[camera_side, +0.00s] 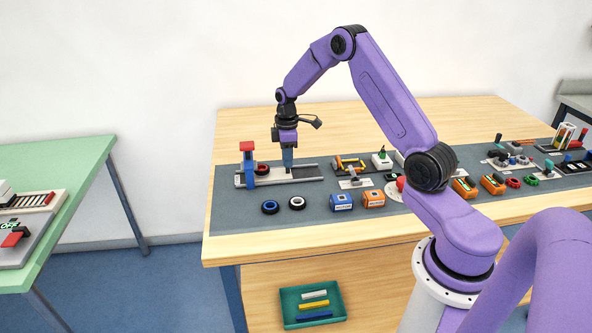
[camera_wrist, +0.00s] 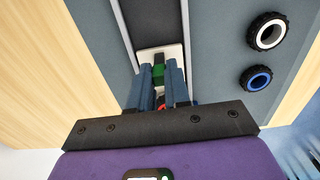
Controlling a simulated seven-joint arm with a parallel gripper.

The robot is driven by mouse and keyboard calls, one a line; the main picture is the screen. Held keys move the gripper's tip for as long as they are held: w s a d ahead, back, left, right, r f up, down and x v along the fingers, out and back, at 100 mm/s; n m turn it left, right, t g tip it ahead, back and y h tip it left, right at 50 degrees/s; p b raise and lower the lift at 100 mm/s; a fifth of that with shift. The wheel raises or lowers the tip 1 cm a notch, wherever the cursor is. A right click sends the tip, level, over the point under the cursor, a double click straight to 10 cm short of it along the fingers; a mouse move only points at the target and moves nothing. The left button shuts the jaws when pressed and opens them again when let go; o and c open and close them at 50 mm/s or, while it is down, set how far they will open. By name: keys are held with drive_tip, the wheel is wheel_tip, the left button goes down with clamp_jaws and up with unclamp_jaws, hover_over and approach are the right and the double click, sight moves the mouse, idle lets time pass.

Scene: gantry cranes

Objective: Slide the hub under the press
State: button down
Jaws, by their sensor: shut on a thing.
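The press (camera_side: 249,165) is a blue upright with a red top at the left end of a grey rail base (camera_side: 308,173). A black ring with a red middle, which looks like the hub (camera_side: 262,169), sits at the foot of the press, left of my gripper (camera_side: 288,165). A bit of red shows between the fingers. My fingers hide most of the hub there.
A blue-centred tyre (camera_side: 270,207) and a white-centred tyre (camera_side: 297,203) lie on the grey mat in front of the rail. Blue and orange blocks (camera_side: 373,199) stand to their right. Several small fixtures (camera_side: 349,165) stand right of the rail.

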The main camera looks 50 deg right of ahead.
drive_tip(key=shift+w+a, duration=1.3)
drive_tip(key=shift+w, duration=0.05)
drive_tip(key=c, duration=1)
unclamp_jaws()
drive_tip(key=shift+r, duration=0.1)
wheel_tip(320, 180, up, 7)
drive_tip(key=shift+s, duration=0.1)
